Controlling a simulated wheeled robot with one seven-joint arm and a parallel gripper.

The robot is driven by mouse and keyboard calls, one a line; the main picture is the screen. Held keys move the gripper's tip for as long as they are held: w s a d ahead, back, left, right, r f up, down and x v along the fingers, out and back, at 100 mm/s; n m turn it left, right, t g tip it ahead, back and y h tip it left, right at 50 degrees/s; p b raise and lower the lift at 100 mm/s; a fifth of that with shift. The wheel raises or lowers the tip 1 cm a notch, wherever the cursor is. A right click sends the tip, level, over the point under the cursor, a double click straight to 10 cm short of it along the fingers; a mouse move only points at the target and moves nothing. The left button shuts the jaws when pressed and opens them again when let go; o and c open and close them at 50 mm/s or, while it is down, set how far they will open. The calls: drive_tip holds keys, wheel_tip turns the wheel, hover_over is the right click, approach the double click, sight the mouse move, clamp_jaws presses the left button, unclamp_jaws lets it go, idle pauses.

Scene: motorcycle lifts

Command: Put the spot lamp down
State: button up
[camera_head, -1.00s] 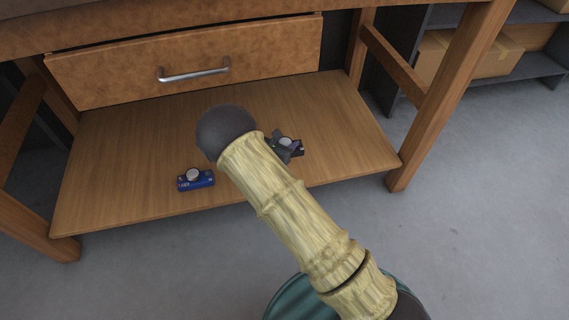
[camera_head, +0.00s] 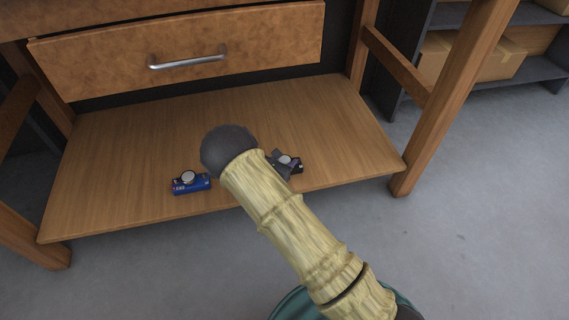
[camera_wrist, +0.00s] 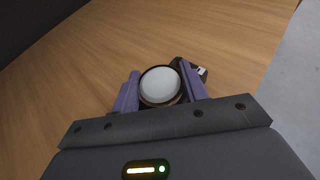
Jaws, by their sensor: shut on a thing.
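The spot lamp (camera_wrist: 160,86), with a round white face and dark rim, is between the two purple fingers of my gripper (camera_wrist: 161,92) in the wrist view. The fingers are shut on it. In the head view my arm hides most of the gripper (camera_head: 280,159); the lamp's pale round top (camera_head: 286,159) shows just right of the arm, over the right front part of the wooden lower shelf (camera_head: 130,150). I cannot tell whether the lamp touches the shelf.
A small blue item (camera_head: 191,186) with a round pale top stands near the shelf's front edge, left of my arm. A drawer (camera_head: 110,65) with a metal handle hangs above. Table legs (camera_head: 440,115) flank the shelf. The shelf's left and back are clear.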

idle(0.3)
drive_tip(key=o, duration=1.4)
drive_tip(key=shift+r, duration=0.15)
drive_tip(key=shift+s+a+r+p, duration=0.15)
drive_tip(key=shift+s+p, duration=0.1)
drive_tip(key=shift+p, duration=0.1)
drive_tip(key=p+v, duration=0.5)
drive_tip(key=v, duration=0.6)
drive_tip(key=shift+s, duration=0.2)
